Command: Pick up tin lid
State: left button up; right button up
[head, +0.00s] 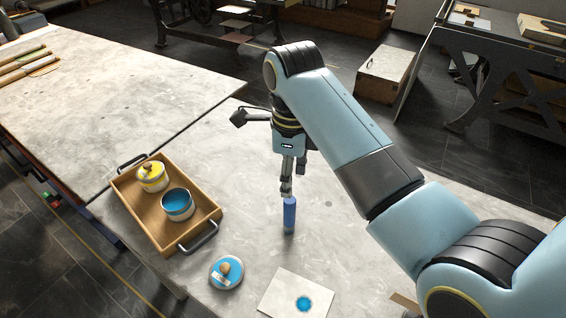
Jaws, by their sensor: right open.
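A round blue tin lid (218,279) with a wooden knob and a pale label lies on the stone table, in front of the wooden tray. An open tin of blue ink (178,205) and a tin with a yellow lid (152,174) stand in the tray. My right gripper (287,190) points down over the table, right of the tray and beyond the blue lid. It is open. A blue upright cylinder (289,216) shows just below its fingertips; whether they touch it I cannot tell. My left gripper is not in view.
The wooden tray (150,226) with dark handles stands near the left table edge. A white sheet (281,291) with a blue spot lies right of the lid. A second table (130,85) adjoins at left. My right arm covers much of the right side.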

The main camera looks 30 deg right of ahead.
aim_at(226, 272)
jog(key=k+j, duration=0.5)
jog(key=k, duration=0.2)
jog(key=k+j, duration=0.45)
jog(key=k, duration=0.2)
